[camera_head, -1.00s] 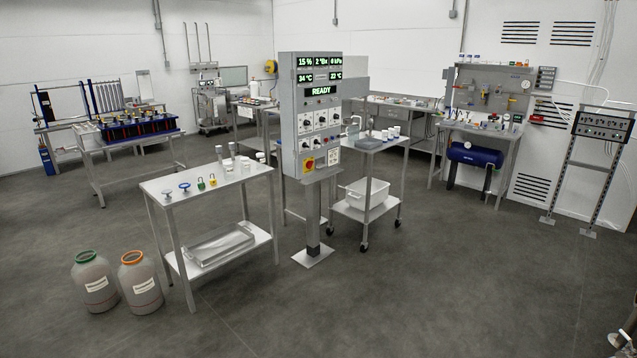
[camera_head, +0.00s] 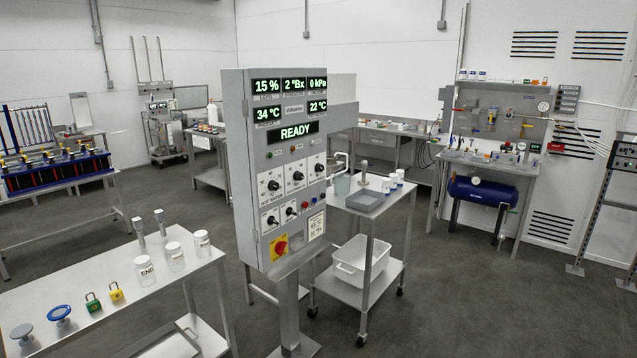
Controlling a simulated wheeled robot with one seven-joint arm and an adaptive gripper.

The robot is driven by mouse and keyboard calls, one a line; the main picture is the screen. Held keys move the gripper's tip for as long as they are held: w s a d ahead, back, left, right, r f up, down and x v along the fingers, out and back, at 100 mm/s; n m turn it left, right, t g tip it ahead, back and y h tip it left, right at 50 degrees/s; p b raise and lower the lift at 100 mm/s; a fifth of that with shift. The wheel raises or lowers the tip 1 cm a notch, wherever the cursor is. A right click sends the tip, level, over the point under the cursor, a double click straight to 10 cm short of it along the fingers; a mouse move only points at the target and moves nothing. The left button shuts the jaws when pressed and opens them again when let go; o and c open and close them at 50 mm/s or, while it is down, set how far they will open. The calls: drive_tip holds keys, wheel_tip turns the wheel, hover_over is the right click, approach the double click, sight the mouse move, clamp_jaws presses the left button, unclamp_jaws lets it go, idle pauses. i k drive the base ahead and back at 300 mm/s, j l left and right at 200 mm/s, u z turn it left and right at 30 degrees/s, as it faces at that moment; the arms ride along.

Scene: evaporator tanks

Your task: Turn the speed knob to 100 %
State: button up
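The control panel (camera_head: 246,190) is a grey box on a post, in the middle of the head view. Several dark knobs sit on white plates on its front: an upper row with a left knob (camera_head: 273,185), a middle knob (camera_head: 297,176) and a right knob (camera_head: 319,168), and a lower row with a left knob (camera_head: 271,220) and a right knob (camera_head: 290,211). Their labels are too small to read, so I cannot tell which is the speed knob. The display (camera_head: 292,132) reads READY; readouts above show 15 %, 2 °Bx, 0 kPa, 34 °C and 22 °C. My gripper is not in view.
A red-and-yellow switch (camera_head: 281,248) is low on the panel. A steel table (camera_head: 150,300) with jars, padlocks and valve handles stands front left. A trolley (camera_head: 384,260) with a white bin (camera_head: 352,268) stands close behind right. Floor (camera_head: 480,310) at front right is clear.

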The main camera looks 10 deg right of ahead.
sight(318, 167)
drive_tip(key=i+l, duration=0.2)
drive_tip(key=i, duration=0.3)
drive_tip(key=i+l+u, duration=0.25)
drive_tip(key=i+l, duration=0.2)
drive_tip(key=i+l+u, duration=0.15)
drive_tip(key=l, duration=0.25)
drive_tip(key=i+l+u, duration=0.1)
drive_tip(key=l, duration=0.25)
drive_tip(key=i+l+u, duration=0.15)
drive_tip(key=i+l, duration=0.15)
drive_tip(key=i+l+u, duration=0.1)
drive_tip(key=l, duration=0.35)
drive_tip(key=i+l+u, duration=0.15)
drive_tip(key=l, duration=0.2)
